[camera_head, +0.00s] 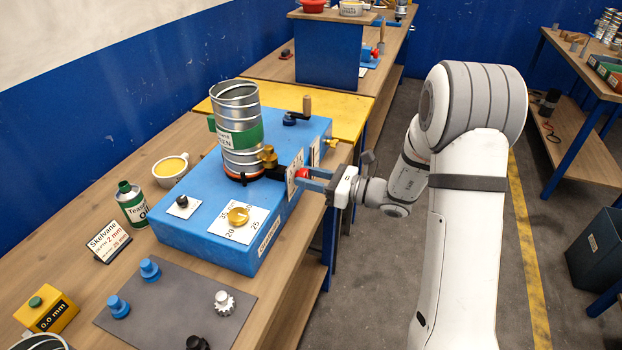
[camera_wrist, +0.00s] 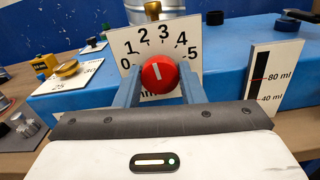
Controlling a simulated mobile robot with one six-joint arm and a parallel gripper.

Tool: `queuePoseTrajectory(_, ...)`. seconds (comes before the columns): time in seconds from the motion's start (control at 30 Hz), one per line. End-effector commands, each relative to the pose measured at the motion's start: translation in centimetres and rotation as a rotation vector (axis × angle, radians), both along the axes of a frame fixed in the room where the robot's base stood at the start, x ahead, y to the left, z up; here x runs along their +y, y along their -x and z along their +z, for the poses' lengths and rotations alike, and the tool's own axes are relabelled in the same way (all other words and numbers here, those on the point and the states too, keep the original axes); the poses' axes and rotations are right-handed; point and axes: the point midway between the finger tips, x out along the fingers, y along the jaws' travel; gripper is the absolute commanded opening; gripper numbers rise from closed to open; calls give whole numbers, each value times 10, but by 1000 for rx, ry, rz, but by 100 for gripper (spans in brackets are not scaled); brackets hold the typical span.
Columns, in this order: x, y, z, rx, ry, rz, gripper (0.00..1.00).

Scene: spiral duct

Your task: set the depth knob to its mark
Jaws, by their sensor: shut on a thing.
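The red depth knob (camera_wrist: 159,73) sits in front of a white dial plate (camera_wrist: 130,48) numbered 0 to 5 in the wrist view. Its white pointer line stands nearly upright, leaning slightly left, roughly toward the gap between 2 and 3. My gripper (camera_wrist: 159,86) is shut on the knob, one blue finger on each side. In the head view the knob (camera_head: 302,174) shows at the right side of the blue machine (camera_head: 180,229), with my gripper (camera_head: 316,180) reaching it from the right. A small card (camera_head: 107,241) on the bench reads Skelvane, with 2 mm on it.
A metal spiral duct (camera_head: 237,103) stands on the machine. A brass knob (camera_head: 238,216) with a numbered plate is on its top. A scale marked 80 ml and 40 ml (camera_wrist: 272,80) is right of the dial. An oil can (camera_head: 132,204) and a bowl (camera_head: 170,168) stand at left.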

Motion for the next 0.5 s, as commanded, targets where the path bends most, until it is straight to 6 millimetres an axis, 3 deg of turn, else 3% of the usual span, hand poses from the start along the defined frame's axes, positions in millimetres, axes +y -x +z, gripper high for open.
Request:
queuePoseTrajectory(0.2,0,0,-4,-114,40,0,13)
queuePoseTrajectory(0.5,1,0,0,-141,51,1,13)
